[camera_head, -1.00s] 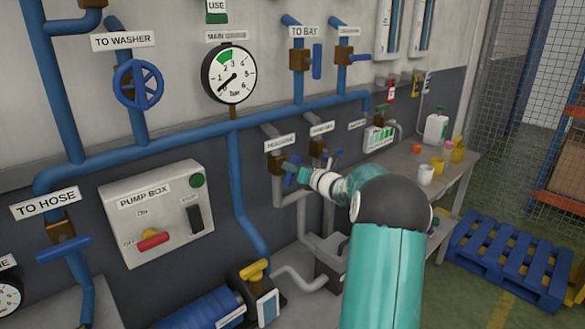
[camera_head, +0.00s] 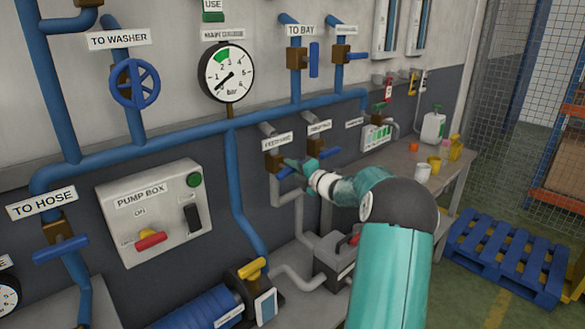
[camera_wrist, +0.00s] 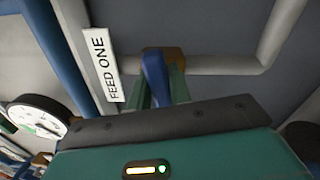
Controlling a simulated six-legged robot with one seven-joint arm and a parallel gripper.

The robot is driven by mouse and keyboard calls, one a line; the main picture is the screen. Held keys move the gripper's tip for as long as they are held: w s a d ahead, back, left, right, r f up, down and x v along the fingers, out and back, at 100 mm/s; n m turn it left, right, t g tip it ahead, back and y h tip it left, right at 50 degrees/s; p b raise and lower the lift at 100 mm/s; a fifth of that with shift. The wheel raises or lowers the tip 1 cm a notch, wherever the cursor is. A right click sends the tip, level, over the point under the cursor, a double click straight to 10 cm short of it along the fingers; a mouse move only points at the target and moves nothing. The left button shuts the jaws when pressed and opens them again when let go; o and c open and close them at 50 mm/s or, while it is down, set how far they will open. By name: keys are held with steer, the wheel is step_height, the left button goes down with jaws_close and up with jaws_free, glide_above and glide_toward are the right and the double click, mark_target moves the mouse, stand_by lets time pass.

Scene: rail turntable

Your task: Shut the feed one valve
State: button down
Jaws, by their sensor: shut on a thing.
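The feed one valve has a brown body (camera_head: 272,163) on a grey pipe, under its white label (camera_head: 277,141). In the wrist view the label (camera_wrist: 113,65) reads FEED ONE, and the brown body (camera_wrist: 176,60) shows behind the blue handle (camera_wrist: 155,78). My gripper (camera_head: 292,164) is at this valve. In the wrist view its green fingers (camera_wrist: 160,88) are shut on the blue handle, one on each side. There the handle looks crosswise to the grey pipe, though foreshortening makes its exact angle unclear. My arm comes in from the lower right.
A second labelled valve (camera_head: 314,146) with a blue handle is close on the right. A grey box (camera_head: 335,258) sits below. The pump box (camera_head: 155,212) and the pressure gauge (camera_head: 226,72) are to the left. A bench and blue pallet (camera_head: 508,255) are at the right.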

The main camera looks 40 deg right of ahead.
steer(key=shift+f+m, duration=0.25)
steer(key=shift+m, duration=0.95)
steer(key=c, duration=1.3)
jaws_free()
steer(key=shift+s, duration=0.15)
steer(key=s, duration=1.3)
steer(key=shift+s+d, duration=0.2)
steer(key=shift+s, duration=0.1)
